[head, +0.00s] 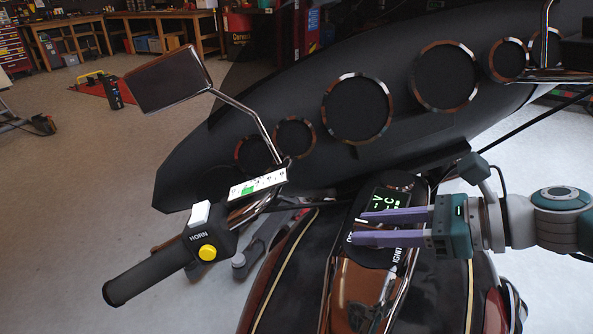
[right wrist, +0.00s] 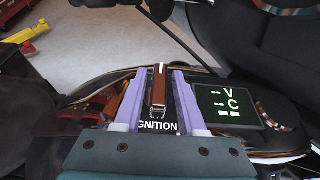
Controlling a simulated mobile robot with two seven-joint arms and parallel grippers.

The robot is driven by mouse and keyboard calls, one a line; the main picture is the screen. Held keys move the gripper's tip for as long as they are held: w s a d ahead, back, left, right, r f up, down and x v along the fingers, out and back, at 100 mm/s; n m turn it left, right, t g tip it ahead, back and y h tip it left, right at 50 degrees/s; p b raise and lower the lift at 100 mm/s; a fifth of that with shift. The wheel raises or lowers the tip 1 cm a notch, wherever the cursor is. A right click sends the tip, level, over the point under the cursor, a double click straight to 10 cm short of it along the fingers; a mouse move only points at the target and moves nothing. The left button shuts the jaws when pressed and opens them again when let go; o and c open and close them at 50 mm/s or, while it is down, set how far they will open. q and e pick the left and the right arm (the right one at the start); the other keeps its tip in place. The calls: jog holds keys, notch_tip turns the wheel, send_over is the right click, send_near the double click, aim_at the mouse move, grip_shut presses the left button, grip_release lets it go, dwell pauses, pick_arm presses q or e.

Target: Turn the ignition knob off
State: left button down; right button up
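The ignition knob (right wrist: 158,88) is a narrow brown bar with a white line along it, pointing away from the "IGNITION" lettering in the right wrist view. It sits on the dark console between the two purple fingers of my right gripper (right wrist: 158,76). The fingers are apart, with a gap on each side of the knob. In the head view my right gripper (head: 358,228) reaches in from the right over the console, and the fingers largely hide the knob. A display (right wrist: 227,106) beside the knob shows dashes with V and C. My left gripper is not in view.
The handlebar grip (head: 150,273) with a white switch and yellow horn button (head: 208,253) is at left. A mirror (head: 168,80) rises above it. The dark fairing with round gauges (head: 358,108) stands behind the console. Workbenches line the far wall.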

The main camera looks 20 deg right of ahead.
jog(key=shift+o, duration=0.8)
jog(key=p+v, duration=0.1)
jog(key=v, duration=0.9)
